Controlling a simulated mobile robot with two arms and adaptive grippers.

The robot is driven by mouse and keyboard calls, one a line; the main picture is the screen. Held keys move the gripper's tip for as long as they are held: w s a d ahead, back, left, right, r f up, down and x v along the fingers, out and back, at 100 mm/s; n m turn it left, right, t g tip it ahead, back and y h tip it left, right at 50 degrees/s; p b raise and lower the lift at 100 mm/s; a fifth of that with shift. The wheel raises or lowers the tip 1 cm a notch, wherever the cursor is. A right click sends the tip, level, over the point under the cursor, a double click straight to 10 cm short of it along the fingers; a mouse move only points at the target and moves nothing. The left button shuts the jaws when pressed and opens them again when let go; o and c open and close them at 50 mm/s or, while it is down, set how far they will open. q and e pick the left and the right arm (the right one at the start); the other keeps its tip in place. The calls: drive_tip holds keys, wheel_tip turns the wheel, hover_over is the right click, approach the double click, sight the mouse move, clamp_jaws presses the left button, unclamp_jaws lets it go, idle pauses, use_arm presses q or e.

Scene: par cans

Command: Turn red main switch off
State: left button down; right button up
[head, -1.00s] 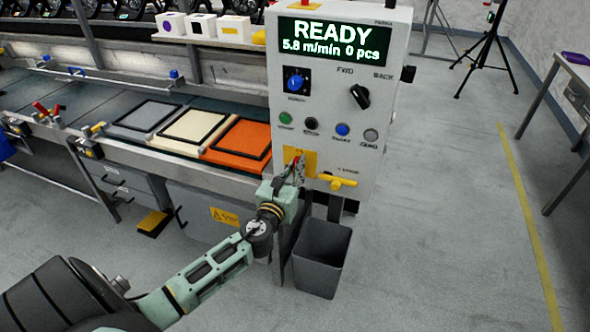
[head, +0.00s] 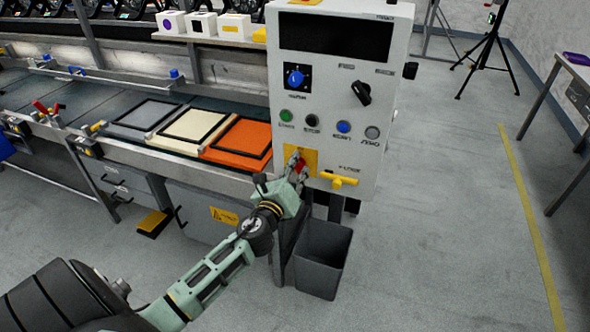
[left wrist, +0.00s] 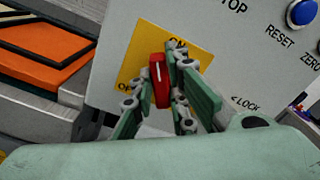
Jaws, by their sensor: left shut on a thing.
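The red main switch (left wrist: 160,80) sits on a yellow plate (left wrist: 203,52) low on the white control panel (head: 325,85). In the left wrist view its white mark stands close to upright, slightly tilted. My left gripper (head: 299,168) is shut on the red switch, with fingers on either side of it; it also shows in the left wrist view (left wrist: 160,92). The fingers hide part of the plate's lettering. The panel's display (head: 336,38) is dark. My right gripper is not in view.
A yellow lock handle (head: 339,180) sticks out just right of the switch. Above are several buttons, including a blue one (head: 343,127), and a black selector knob (head: 361,93). A grey bin (head: 321,260) stands below. Framed panels, one orange (head: 243,138), lie on the conveyor at left.

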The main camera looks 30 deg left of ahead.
use_arm(q)
drive_tip(key=n, duration=1.1)
drive_tip(key=shift+a+f+b, duration=0.15)
drive_tip(key=shift+f+b, duration=0.15)
drive_tip(key=shift+f, duration=0.05)
drive_tip(key=shift+n, duration=0.4)
drive_tip(key=c, duration=1.7)
unclamp_jaws()
drive_tip(key=shift+s, duration=0.15)
drive_tip(key=v, duration=1.1)
drive_tip(key=shift+s, duration=0.4)
